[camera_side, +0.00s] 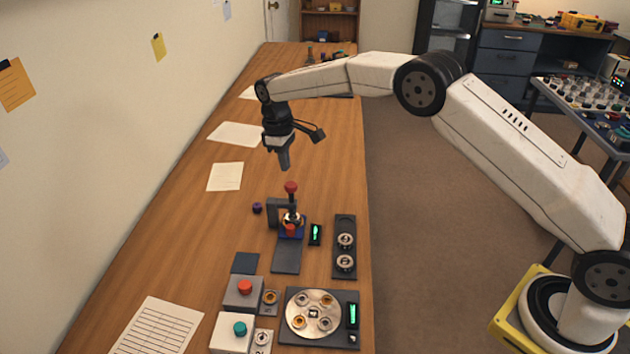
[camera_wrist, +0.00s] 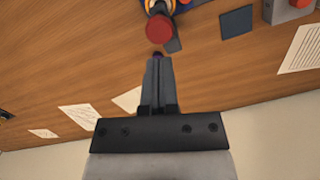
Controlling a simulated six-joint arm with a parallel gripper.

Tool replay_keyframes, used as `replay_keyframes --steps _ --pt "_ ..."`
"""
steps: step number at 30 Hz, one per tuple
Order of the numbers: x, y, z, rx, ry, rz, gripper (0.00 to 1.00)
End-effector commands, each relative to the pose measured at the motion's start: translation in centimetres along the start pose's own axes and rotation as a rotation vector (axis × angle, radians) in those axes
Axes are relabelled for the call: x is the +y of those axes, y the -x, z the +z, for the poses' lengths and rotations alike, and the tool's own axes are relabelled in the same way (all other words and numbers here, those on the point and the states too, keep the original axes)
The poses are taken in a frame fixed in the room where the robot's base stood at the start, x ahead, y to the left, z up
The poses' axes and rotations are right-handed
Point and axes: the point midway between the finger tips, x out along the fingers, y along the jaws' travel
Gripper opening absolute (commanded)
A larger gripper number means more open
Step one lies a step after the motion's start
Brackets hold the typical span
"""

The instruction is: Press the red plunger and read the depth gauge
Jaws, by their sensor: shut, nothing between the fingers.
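The red plunger (camera_side: 291,187) is a red knob on a dark upright shaft, standing over a small press fixture (camera_side: 280,212) on the bench. In the wrist view the red knob (camera_wrist: 159,29) shows from above, just beyond my fingertips. The depth gauge (camera_side: 315,234) looks to be the small black box with a green display right of the fixture; its reading is too small to make out. My gripper (camera_side: 284,166) is shut and empty, pointing down, above and slightly behind the plunger, apart from it. In the wrist view its closed fingers (camera_wrist: 157,60) point toward the knob.
A red-button box (camera_side: 243,292) and a teal-button box (camera_side: 233,332) stand in front. A round metal plate (camera_side: 313,314) lies beside them. A black tray (camera_side: 345,262) with round parts is at right. A small purple knob (camera_side: 257,208) lies left. Papers lie along the wall side.

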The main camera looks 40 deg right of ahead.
Motion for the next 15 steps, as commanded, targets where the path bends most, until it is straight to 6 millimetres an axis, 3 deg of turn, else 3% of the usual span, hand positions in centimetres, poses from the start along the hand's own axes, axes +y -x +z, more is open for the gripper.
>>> replay_keyframes --steps 6,15 --pt "0.0 -2.2 0.1 -0.003 0.0 -0.001 0.0" --pt "0.0 -3.6 0.0 0.0 0.0 0.0 0.0"
